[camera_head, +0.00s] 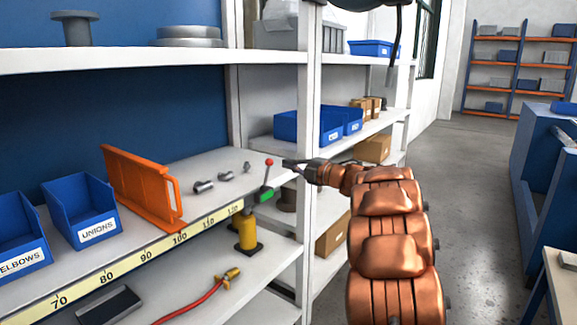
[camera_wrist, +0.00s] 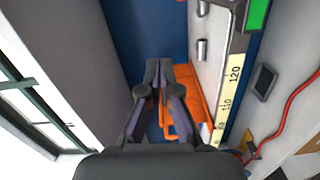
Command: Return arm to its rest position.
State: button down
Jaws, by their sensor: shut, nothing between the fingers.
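My copper-coloured arm (camera_head: 393,245) reaches forward from the bottom right of the head view toward the shelving. My gripper (camera_head: 287,163) is at its far end, by the right end of the middle shelf, close to the red-knobbed lever (camera_head: 268,170) on a green body (camera_head: 265,192). From this view I cannot tell whether it touches the lever. In the wrist view my gripper (camera_wrist: 158,66) is shut, its dark fingers together with nothing between them. The orange divider (camera_wrist: 187,100) shows behind the fingers there.
The middle shelf holds blue bins (camera_head: 80,212), the orange divider (camera_head: 143,188) and small metal fittings (camera_head: 204,186). A white upright (camera_head: 308,120) and shelves with blue bins (camera_head: 318,125) and cardboard boxes (camera_head: 372,148) stand beside my arm. Clear floor (camera_head: 465,200) lies to the right, before a blue bench (camera_head: 545,190).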

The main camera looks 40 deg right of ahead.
jog(key=shift+w+r, duration=0.1)
dwell(0.3)
notch_tip(320, 180, up, 4)
jog(key=w+m+h, duration=0.2)
jog(key=m+h, duration=0.3)
jog(key=h, duration=0.1)
jog(key=s+a+f+m+g+h, duration=0.2)
jog(key=s+a+f+m+g, duration=0.55)
jog(key=s, duration=0.45)
jog(key=s+a+f+m+g+h, duration=0.1)
jog(key=s+a+f+m+g, duration=0.4)
jog(key=s+a+f+m, duration=0.5)
jog(key=s+a+f+n+g+y, duration=0.1)
jog(key=s+a+f+g, duration=0.1)
jog(key=s+a, duration=0.4)
jog(key=s+a+f+g+y, duration=0.2)
jog(key=s+a, duration=0.4)
jog(key=s, duration=0.6)
jog(key=s+a+f+n+g+y, duration=0.1)
jog(key=s+a+f+g, duration=0.1)
jog(key=s+a, duration=0.5)
jog(key=s+f, duration=0.1)
jog(key=s, duration=0.1)
jog(key=shift+s+f+n+g, duration=0.25)
jog(key=shift+s+n+g, duration=0.1)
